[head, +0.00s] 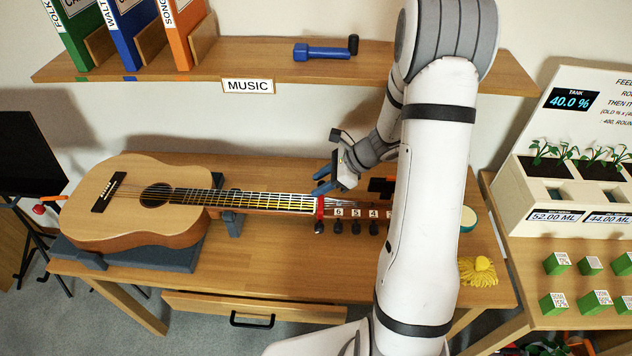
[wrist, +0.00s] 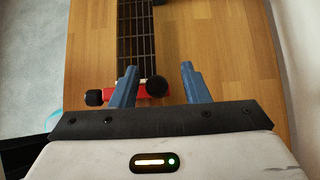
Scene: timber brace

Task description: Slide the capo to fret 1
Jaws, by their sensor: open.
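The acoustic guitar (head: 120,200) lies on its back on the table, its neck pointing right. The red capo (head: 319,207) sits across the neck close to the headstock. In the wrist view the capo (wrist: 142,97) shows as a red bar with dark round knobs, partly hidden by the left finger. My gripper (head: 323,182) is open, just above and behind the capo in the head view. In the wrist view the gripper's (wrist: 158,70) blue fingers stand apart, with one dark knob between them. The fretted neck (wrist: 137,40) runs up from the capo. Contact cannot be told.
A grey neck support (head: 234,222) holds the neck, and a dark cradle (head: 130,250) is under the body. Number tags and tuning pegs (head: 355,227) lie right of the capo. A shelf (head: 215,77) with a blue tool (head: 322,52) is above. Bare tabletop (head: 285,262) lies in front.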

